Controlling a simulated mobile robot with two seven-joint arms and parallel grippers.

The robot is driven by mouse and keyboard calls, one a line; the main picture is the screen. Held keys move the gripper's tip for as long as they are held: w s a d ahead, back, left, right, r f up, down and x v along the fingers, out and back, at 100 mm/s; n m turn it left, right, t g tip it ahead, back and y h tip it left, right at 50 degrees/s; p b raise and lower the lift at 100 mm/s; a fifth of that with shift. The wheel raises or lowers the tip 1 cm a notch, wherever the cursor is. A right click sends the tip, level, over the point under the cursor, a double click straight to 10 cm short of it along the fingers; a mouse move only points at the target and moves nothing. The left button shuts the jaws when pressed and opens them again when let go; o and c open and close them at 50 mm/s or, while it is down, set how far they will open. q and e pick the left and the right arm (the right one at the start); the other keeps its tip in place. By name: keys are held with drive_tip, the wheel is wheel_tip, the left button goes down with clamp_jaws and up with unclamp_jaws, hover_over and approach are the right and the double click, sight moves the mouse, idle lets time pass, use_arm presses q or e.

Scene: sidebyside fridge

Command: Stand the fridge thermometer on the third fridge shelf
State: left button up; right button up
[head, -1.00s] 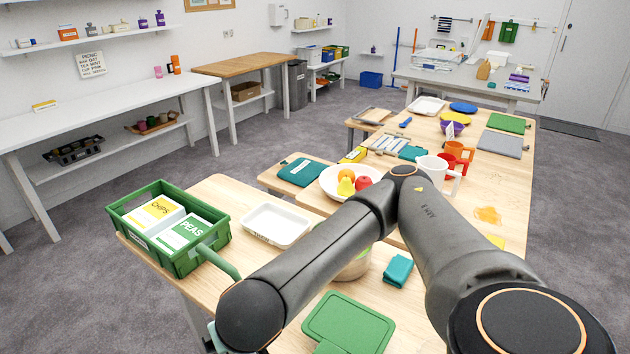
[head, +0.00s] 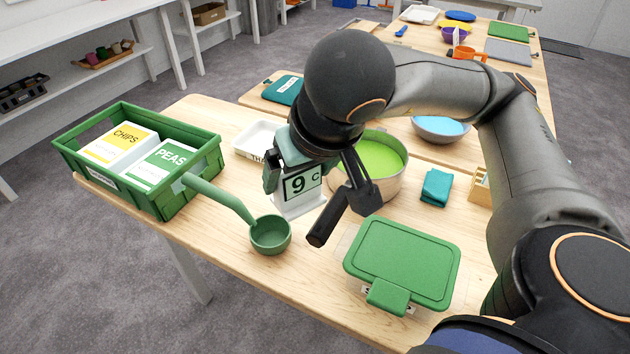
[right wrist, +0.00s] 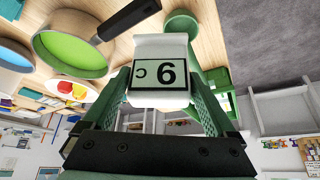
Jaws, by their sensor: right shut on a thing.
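The fridge thermometer (head: 302,184) is a white block with a dark-framed face reading "9 C" and a wider white foot. My right gripper (head: 298,172) is shut on it, with green fingers at its sides, and holds it over the table between the ladle and the pot. In the head view it is roughly upright. In the right wrist view the thermometer (right wrist: 160,76) shows between the two fingers of my right gripper (right wrist: 160,88), its digit upside down. The fridge and its shelves are not in view. My left gripper is not in view.
A green crate (head: 75,172) holds chips and peas boxes. A green ladle (head: 270,236) and a pot (head: 395,190) with green contents and a black handle (head: 325,222) are close by. A green-lidded box (head: 402,262) and teal cloth (head: 436,187) lie right.

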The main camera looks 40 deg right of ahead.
drive_tip(key=shift+s+d+f+n+b, duration=0.3)
drive_tip(key=shift+s+d+b, duration=0.15)
drive_tip(key=shift+s+b, duration=0.4)
drive_tip(key=shift+d+r, duration=0.1)
drive_tip(key=shift+r, duration=0.05)
drive_tip(key=p, duration=0.1)
drive_tip(key=w+p, duration=0.1)
drive_tip(key=p, duration=0.1)
drive_tip(key=shift+w+d+r, duration=0.15)
drive_tip(key=shift+d, duration=0.25)
drive_tip(key=w+d+f, duration=0.1)
drive_tip(key=w+f, duration=0.2)
drive_tip(key=w+d+f, duration=0.2)
drive_tip(key=w+f, duration=0.1)
drive_tip(key=w, duration=0.1)
drive_tip(key=w+d+f+b, duration=0.1)
drive_tip(key=w+d+f, duration=0.1)
drive_tip(key=w+f, duration=0.2)
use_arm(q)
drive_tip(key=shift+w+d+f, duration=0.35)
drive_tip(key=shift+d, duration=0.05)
use_arm(e)
drive_tip(key=shift+w+f, duration=0.1)
drive_tip(key=shift+f, duration=1.45)
use_arm(q)
drive_tip(key=shift+b, duration=0.3)
